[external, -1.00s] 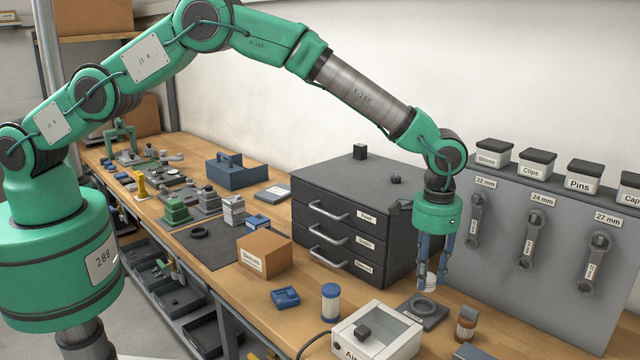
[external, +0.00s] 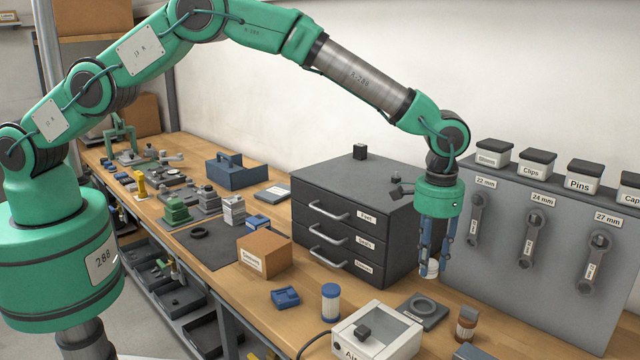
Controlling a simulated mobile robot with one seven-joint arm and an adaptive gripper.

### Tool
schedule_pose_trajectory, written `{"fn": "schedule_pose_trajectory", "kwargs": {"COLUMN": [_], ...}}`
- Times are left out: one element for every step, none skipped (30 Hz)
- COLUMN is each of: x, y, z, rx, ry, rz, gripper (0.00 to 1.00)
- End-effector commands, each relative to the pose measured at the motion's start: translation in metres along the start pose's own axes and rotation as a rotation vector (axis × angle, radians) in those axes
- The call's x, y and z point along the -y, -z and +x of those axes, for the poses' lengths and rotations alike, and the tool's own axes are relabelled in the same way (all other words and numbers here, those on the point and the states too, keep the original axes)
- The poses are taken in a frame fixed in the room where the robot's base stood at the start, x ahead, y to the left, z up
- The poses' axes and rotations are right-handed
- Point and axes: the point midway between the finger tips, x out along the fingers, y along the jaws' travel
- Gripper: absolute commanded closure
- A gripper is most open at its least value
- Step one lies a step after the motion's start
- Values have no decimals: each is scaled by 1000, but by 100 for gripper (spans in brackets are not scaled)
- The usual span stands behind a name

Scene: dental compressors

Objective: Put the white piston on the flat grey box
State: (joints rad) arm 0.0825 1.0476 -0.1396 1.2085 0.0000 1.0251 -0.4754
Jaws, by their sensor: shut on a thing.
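My gripper (external: 432,257) is shut on the white piston (external: 429,270), whose lower end shows below the blue fingers. The piston hangs upright above the bench, in front of the right side of the dark drawer cabinet. A flat dark grey plate with a round ring (external: 422,309) lies on the bench below it, apart from the piston. A flat grey box (external: 273,193) lies on the bench left of the cabinet, far from my gripper. The upper part of the piston is hidden by the fingers.
The drawer cabinet (external: 348,222) stands between my gripper and the flat grey box. A cardboard box (external: 264,254), a blue-and-white cylinder (external: 330,302), a brown jar (external: 467,322) and a clear-topped case (external: 377,335) stand nearby. A wrench panel (external: 535,235) is at right.

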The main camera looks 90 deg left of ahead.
Motion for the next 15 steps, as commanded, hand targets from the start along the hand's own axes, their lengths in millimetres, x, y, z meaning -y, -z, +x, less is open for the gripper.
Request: {"fn": "schedule_pose_trajectory", "kwargs": {"x": [0,0,0,0,0,0,0,0,0,0,0,0,0,0,0], "y": [0,0,0,0,0,0,0,0,0,0,0,0,1,1,1], "z": [0,0,0,0,0,0,0,0,-1,-2,-3,-5,-8,-10,-15], "rx": [0,0,0,0,0,0,0,0,0,-1,-1,-1,-2,-2,-2], "ry": [0,0,0,0,0,0,0,0,0,0,0,-1,-1,-1,-1], "rz": [0,0,0,0,0,0,0,0,0,0,0,0,0,0,0], "gripper": [95,95,95,95,95,95,95,95,95,95,95,95,95,95,95]}}
